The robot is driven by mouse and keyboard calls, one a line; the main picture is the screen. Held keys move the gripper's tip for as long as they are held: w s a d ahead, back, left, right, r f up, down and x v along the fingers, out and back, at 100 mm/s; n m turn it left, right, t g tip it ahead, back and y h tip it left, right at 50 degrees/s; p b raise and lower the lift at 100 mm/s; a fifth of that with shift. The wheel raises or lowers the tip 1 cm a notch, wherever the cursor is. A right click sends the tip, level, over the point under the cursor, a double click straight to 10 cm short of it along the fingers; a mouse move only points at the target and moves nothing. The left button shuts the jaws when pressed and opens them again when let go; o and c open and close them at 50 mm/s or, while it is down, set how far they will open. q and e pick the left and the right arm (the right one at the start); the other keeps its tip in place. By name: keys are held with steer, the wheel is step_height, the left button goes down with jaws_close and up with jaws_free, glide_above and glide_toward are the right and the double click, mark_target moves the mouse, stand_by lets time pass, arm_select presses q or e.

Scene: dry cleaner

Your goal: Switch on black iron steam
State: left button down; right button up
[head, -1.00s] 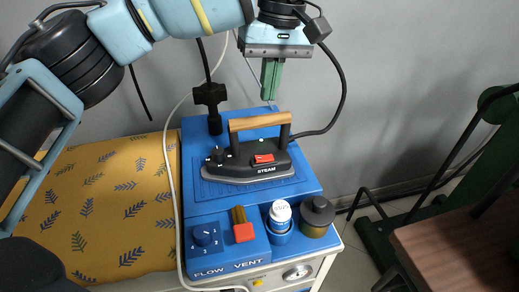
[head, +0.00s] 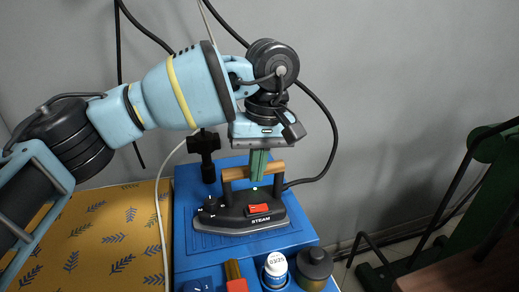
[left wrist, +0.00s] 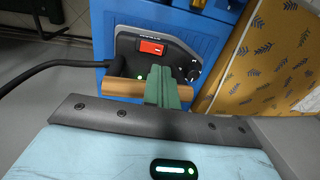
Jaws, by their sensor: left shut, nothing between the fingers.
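The black iron (head: 240,213) stands flat on the blue station, with a wooden handle, a red rocker switch (head: 258,209) above the word STEAM, and a dark dial at its left end. A small green light shows on its body. My left gripper (head: 258,178) is shut and empty, its green fingers pointing down at the handle, partly hiding it. In the left wrist view, the fingers (left wrist: 160,75) overlap the wooden handle (left wrist: 125,89), and the red switch (left wrist: 152,47) lies just beyond the tips. I cannot tell whether the fingers touch the iron. My right gripper is not in view.
The blue station (head: 300,233) holds a white-capped bottle (head: 276,265), a dark-lidded jar (head: 314,265) and a red-ended lever (head: 236,283). A yellow patterned ironing board (head: 115,240) lies left. The iron's black cable loops up behind my gripper. A brown table (head: 455,265) stands right.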

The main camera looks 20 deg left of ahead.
mark_target(251, 208)
arm_select(q)
steer(key=f, duration=0.7)
steer(key=shift+s+a, duration=0.25)
steer(key=shift+a, duration=0.1)
